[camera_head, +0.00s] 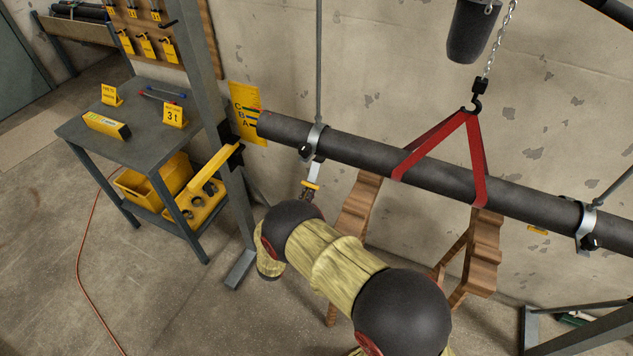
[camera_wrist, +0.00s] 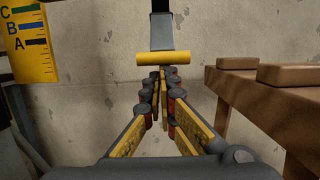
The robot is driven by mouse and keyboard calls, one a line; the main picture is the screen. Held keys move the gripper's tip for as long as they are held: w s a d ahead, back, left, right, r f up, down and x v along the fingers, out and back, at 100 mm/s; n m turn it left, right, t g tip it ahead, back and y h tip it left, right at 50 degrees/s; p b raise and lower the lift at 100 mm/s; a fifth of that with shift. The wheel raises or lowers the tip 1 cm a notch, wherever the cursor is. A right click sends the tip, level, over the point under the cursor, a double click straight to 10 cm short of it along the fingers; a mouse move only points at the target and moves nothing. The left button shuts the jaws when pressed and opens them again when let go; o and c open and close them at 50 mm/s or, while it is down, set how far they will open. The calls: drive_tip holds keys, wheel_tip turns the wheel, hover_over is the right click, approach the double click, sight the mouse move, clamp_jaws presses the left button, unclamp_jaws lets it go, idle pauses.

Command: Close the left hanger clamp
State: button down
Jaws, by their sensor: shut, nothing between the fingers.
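The left hanger clamp (camera_head: 315,135) is a grey metal band on a thin rod, at the dark pipe (camera_head: 375,155) near its left end. Its lower arm (camera_head: 316,170) hangs down below the pipe, with a yellow crossbar (camera_head: 311,185) at its end, so the clamp looks open. The wrist view shows the yellow crossbar (camera_wrist: 162,58) and the grey arm above it (camera_wrist: 160,30). My gripper (camera_wrist: 160,72) is shut and empty, its fingertips just under or against the crossbar; contact is unclear. In the head view my gripper (camera_head: 307,191) is small and partly hidden by my wrist.
A red sling (camera_head: 478,155) on a chain hook holds the pipe. Wooden stands (camera_head: 360,205) are below it, close to my arm's right. A yellow A-B-C gauge (camera_head: 245,112), a steel post (camera_head: 215,100) and a workbench (camera_head: 140,145) are at left. Another clamp (camera_head: 588,228) is at right.

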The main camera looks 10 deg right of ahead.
drive_tip(key=s+a+r+g+y+p, duration=0.2)
drive_tip(key=s+r+p, duration=0.1)
drive_tip(key=r+p, duration=0.4)
drive_tip(key=s+a+r+g+y+p, duration=0.2)
drive_tip(key=r+p, duration=0.6)
drive_tip(key=p, duration=0.4)
drive_tip(key=shift+s+a+r+g, duration=0.15)
drive_tip(key=shift+s+a+g, duration=0.6)
drive_tip(key=shift+s, duration=0.25)
